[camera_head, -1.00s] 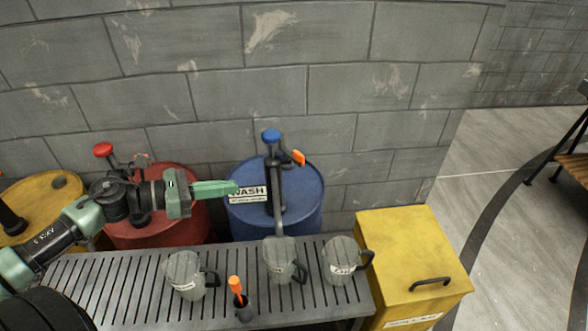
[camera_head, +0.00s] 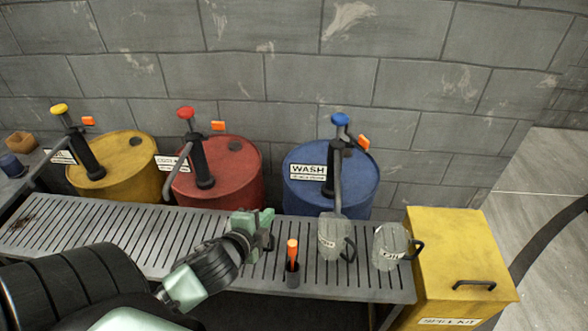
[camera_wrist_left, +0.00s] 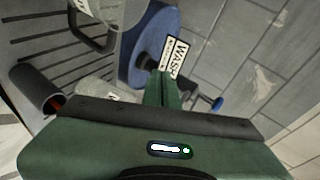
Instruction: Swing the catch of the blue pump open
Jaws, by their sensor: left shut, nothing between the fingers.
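The blue pump (camera_head: 332,172) stands on a blue drum (camera_head: 308,201) labelled WASH. It has a blue knob (camera_head: 340,119), and its orange catch (camera_head: 364,142) sticks out to the right near the top. The drum also shows in the left wrist view (camera_wrist_left: 158,32), with the knob (camera_wrist_left: 217,104) right of the fingers; I cannot make out the catch there. My left gripper (camera_head: 268,220) is shut and empty over the slatted rack, left of and below the pump, apart from it. Its closed fingers (camera_wrist_left: 163,82) point towards the drum. My right gripper is not in view.
Red (camera_head: 240,157) and yellow (camera_head: 130,150) drums with similar pumps stand to the left. A jug (camera_head: 330,240) sits under the blue pump's spout, another (camera_head: 388,248) right of it. An orange-handled tool (camera_head: 292,250) stands in a holder on the rack. A yellow box (camera_head: 450,240) is at right.

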